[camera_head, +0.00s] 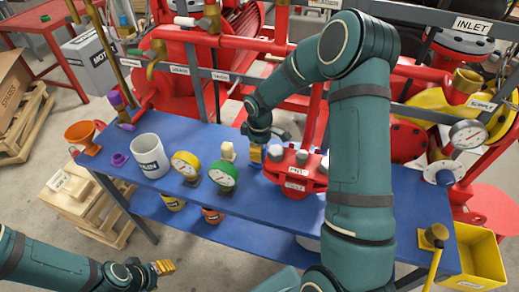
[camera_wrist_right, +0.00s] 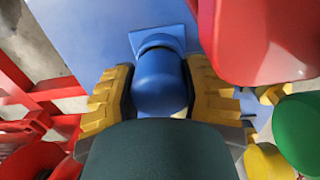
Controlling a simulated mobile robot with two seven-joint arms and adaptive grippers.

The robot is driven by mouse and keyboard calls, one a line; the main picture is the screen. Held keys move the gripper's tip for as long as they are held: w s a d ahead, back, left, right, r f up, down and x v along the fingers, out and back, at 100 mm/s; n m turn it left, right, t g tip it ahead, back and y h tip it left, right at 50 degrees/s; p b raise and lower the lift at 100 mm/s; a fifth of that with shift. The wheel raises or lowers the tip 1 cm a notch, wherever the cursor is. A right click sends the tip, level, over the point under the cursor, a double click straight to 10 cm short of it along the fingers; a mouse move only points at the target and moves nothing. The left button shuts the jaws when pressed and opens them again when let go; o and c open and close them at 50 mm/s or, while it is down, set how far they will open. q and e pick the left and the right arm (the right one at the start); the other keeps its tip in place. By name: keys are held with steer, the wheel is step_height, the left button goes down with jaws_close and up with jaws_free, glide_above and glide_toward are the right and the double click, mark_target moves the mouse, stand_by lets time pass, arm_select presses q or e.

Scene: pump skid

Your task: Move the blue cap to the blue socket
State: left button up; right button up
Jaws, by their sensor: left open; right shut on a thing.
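The blue cap (camera_wrist_right: 160,82) is a rounded blue cylinder between the yellow fingers of my right gripper (camera_wrist_right: 160,95), which is shut on it. At the cap's far end is a blue square plate (camera_wrist_right: 148,37) with a dark ring, likely the blue socket; I cannot tell whether the cap is seated in it. In the head view my right gripper (camera_head: 256,153) is low over the blue table, left of the red flanged pump part (camera_head: 295,172), and hides the cap. My left gripper (camera_head: 163,268) is open and empty, off the table's front left.
Red pipes stand behind. A yellow bin (camera_head: 482,257) is at right.

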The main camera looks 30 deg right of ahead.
steer(key=shift+f+b, duration=0.5)
steer(key=shift+f, duration=0.2)
steer(key=o, duration=1.3)
steer(key=shift+r, duration=0.15)
step_height(320, 180, up, 12)
steer(key=shift+f, duration=0.1)
